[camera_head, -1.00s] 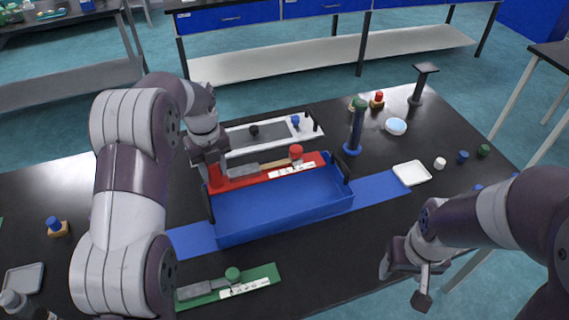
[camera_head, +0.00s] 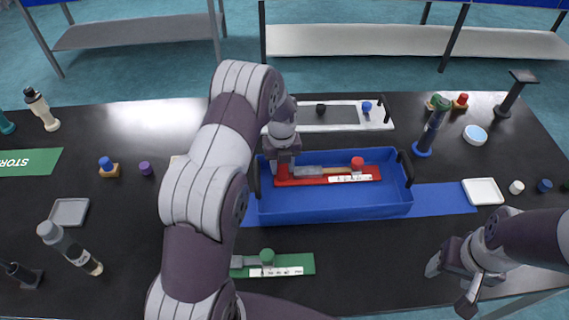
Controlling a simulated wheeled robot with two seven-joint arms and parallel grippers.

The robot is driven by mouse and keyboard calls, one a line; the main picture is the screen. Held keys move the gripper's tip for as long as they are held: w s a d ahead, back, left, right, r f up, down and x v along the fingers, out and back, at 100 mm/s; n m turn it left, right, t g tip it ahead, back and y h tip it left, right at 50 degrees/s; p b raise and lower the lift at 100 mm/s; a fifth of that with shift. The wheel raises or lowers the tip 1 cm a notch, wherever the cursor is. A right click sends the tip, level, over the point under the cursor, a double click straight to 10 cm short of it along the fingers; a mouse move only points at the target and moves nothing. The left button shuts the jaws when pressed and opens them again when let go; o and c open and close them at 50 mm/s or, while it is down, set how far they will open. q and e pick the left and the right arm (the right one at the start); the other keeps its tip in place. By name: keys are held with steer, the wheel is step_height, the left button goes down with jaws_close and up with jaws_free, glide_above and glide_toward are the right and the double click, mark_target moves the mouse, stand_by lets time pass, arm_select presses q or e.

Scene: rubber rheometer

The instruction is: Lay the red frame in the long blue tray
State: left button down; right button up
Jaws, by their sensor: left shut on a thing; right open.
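The red frame (camera_head: 318,181) carries a grey bar, a red knob and a white label. It appears within the outline of the long blue tray (camera_head: 335,209), along its far side. I cannot tell whether it touches the tray floor. My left gripper (camera_head: 284,170) is shut on the left end of the red frame, and its fingertips are partly hidden. The tray has dark handles at its two ends. My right gripper (camera_head: 452,282) is open and empty at the lower right, well away from the tray.
A green frame (camera_head: 293,263) lies in front of the tray, partly behind my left arm. A white tray with a grey panel (camera_head: 343,115) lies behind. A white dish (camera_head: 483,191) lies farther right.

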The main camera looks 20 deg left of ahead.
arm_select(q)
steer(key=shift+f, duration=0.15)
steer(key=c, duration=0.7)
jaws_free()
step_height(320, 180, up, 12)
steer(key=shift+f+b, duration=0.25)
steer(key=shift+b, duration=0.55)
steer(key=shift+s+d+r, duration=0.1)
steer(key=shift+s+r, duration=0.05)
steer(key=shift+r, duration=0.2)
steer(key=s+d+n, duration=0.3)
steer(key=s+n, duration=0.7)
steer(key=n, duration=0.4)
steer(key=s+d+n+t, duration=0.1)
steer(key=s+d+n, duration=0.2)
steer(key=s+n, duration=0.8)
steer(key=n, duration=0.3)
steer(key=shift+s+d+r+n, duration=0.15)
steer(key=shift+s+r+n, duration=0.1)
steer(key=shift+r+n, duration=0.15)
